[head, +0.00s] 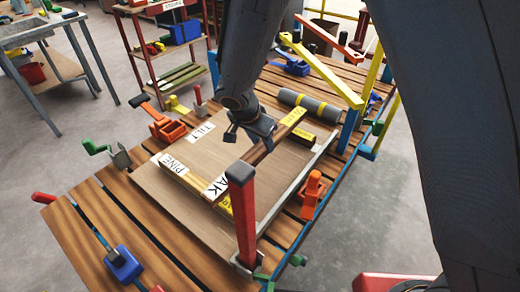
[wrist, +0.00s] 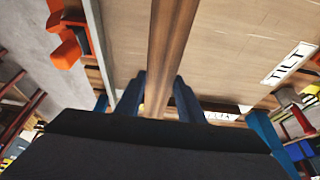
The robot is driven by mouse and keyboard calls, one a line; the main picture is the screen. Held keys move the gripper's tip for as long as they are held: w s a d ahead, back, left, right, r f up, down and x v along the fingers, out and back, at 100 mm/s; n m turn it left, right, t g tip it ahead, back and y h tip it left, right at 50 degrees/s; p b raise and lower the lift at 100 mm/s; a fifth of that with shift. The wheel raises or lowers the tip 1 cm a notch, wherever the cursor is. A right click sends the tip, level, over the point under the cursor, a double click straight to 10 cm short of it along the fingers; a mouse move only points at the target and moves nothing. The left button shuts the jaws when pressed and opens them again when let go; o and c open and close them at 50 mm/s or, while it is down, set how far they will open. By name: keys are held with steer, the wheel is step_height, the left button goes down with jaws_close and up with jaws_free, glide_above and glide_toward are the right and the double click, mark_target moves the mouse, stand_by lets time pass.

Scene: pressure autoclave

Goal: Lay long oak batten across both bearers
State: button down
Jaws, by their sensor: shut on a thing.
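A long brown oak batten (head: 246,160) runs diagonally over a pale board (head: 160,196) in the head view. A white OAK label (head: 217,187) shows near its near end. My gripper (head: 262,138) is shut on the batten; in the wrist view the batten (wrist: 170,40) runs between both fingers (wrist: 160,95). A dark block with a yellow label (head: 303,135) lies near the far end, and another yellow-labelled piece (head: 225,205) shows partly behind the red post; these look like the bearers. I cannot tell whether the batten touches either.
A red post (head: 242,215) stands close to the batten's near end. A pale piece labelled PINE (head: 183,175) and a TILT label (head: 202,131) are on the board. Orange clamps (head: 312,188) and a grey-yellow roll (head: 308,105) sit around it.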

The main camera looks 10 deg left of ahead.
mark_target(260, 148)
step_height(260, 148, down, 4)
steer(key=shift+r, duration=0.15)
steer(key=shift+f, duration=0.25)
steer(key=c, duration=1.2)
jaws_free()
steer(key=shift+s, duration=0.1)
steer(key=shift+r, duration=0.2)
steer(key=b+v, duration=0.1)
steer(key=v, duration=1.1)
